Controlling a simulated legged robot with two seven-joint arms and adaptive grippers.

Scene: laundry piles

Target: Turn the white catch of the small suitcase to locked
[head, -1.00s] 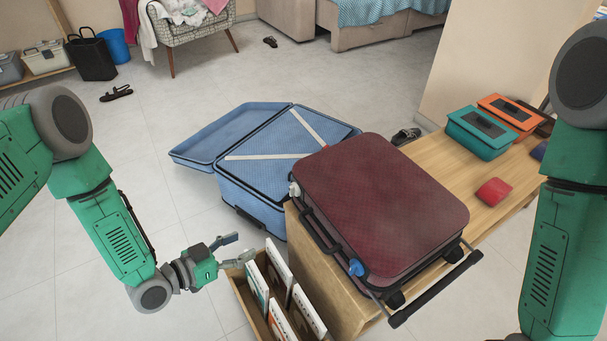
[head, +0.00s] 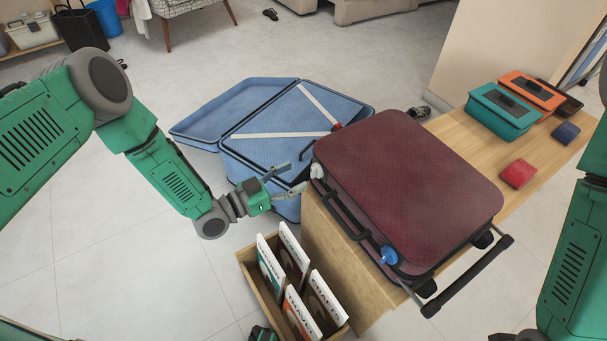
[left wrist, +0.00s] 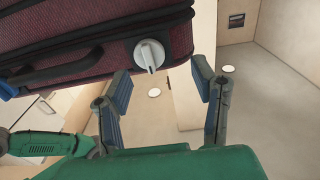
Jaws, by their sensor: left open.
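The small suitcase (head: 410,190) is dark red and lies flat on a wooden bench. Its white catch (head: 317,171) is at the far left corner of its handle side. In the left wrist view the white catch (left wrist: 149,55) is a round knob with a raised grip bar, roughly upright in the picture. My left gripper (head: 296,178) is open and empty, just left of the catch. In the left wrist view its fingers (left wrist: 163,82) are apart, with the catch ahead and between them towards the left finger; no contact shows. My right gripper is out of sight.
A blue catch (head: 389,256) sits at the suitcase's near corner, by a black pull handle (head: 468,276). An open blue suitcase (head: 205,127) stands behind my left gripper. A wooden box (head: 248,262) of upright books is below it. Boxes and pouches lie on the bench (head: 478,165).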

